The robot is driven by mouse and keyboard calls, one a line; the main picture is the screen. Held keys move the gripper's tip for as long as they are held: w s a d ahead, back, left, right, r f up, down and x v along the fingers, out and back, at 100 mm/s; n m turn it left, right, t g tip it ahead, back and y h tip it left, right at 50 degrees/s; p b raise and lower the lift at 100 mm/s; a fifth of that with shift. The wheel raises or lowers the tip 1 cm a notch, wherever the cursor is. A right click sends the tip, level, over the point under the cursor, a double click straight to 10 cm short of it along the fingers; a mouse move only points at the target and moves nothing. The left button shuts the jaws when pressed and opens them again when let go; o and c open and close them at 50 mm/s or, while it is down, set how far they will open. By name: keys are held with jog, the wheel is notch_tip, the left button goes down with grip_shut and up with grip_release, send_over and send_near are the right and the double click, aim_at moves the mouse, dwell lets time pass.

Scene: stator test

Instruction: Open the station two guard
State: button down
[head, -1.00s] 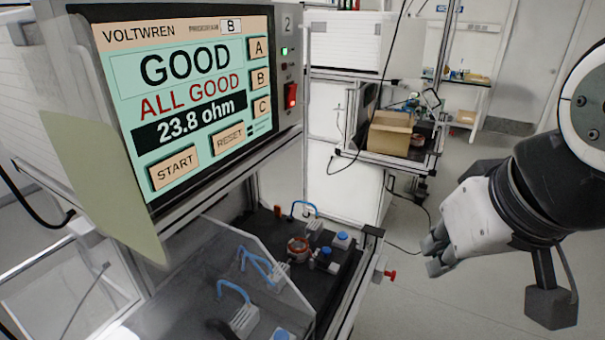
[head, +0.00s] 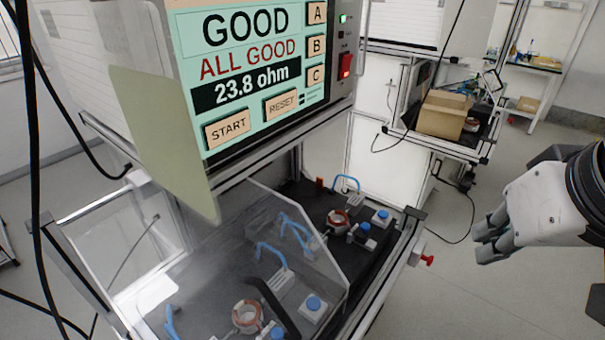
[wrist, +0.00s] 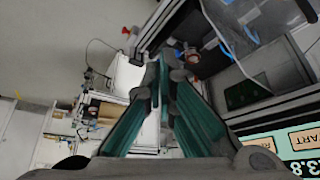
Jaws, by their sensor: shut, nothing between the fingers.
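A clear guard panel (head: 316,246) stands over the black test bed (head: 317,202) below the tester screen. A black bar, perhaps its handle (head: 272,300), shows at the lower middle of the head view. Two copper-ringed stators sit on the bed: the near one (head: 247,316) beside the clear panel and the far one (head: 338,221) beyond it. I cannot tell how far the guard is open. My gripper (head: 489,240) is shut and empty, out to the right of the bed and apart from the guard. Its closed fingers (wrist: 163,75) fill the middle of the wrist view.
The tester screen (head: 255,65) reads GOOD, ALL GOOD, 23.8 ohm; a red switch (head: 346,65) is beside it. A pale green plate (head: 160,140) hangs at its left. A red knob (head: 427,260) juts from the bench's right side. A cardboard box (head: 444,114) stands behind. Floor between bench and gripper is clear.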

jog(key=c, duration=2.3)
grip_release()
jog(key=o, duration=0.5)
jog(key=shift+w+a, duration=0.1)
jog(key=shift+c, duration=0.2)
jog(key=shift+o, duration=1)
jog(key=w+a+f+n+g+y+b, duration=0.1)
jog(key=w+a+n+g, duration=0.1)
jog(key=a, duration=0.3)
jog(key=shift+w+a+f+n, duration=0.35)
jog(key=shift+w+n, duration=0.15)
jog(key=shift+n, duration=0.3)
jog(key=n+g+b, duration=0.3)
jog(key=n+g, duration=0.2)
jog(key=n, duration=0.4)
send_near(283, 312)
jog(key=f, duration=0.3)
jog(key=s+f, duration=0.1)
jog(key=f, duration=0.3)
jog(key=a+f, duration=0.1)
jog(key=f, duration=0.3)
jog(key=shift+s, duration=0.15)
jog(key=shift+c, duration=0.4)
grip_shut()
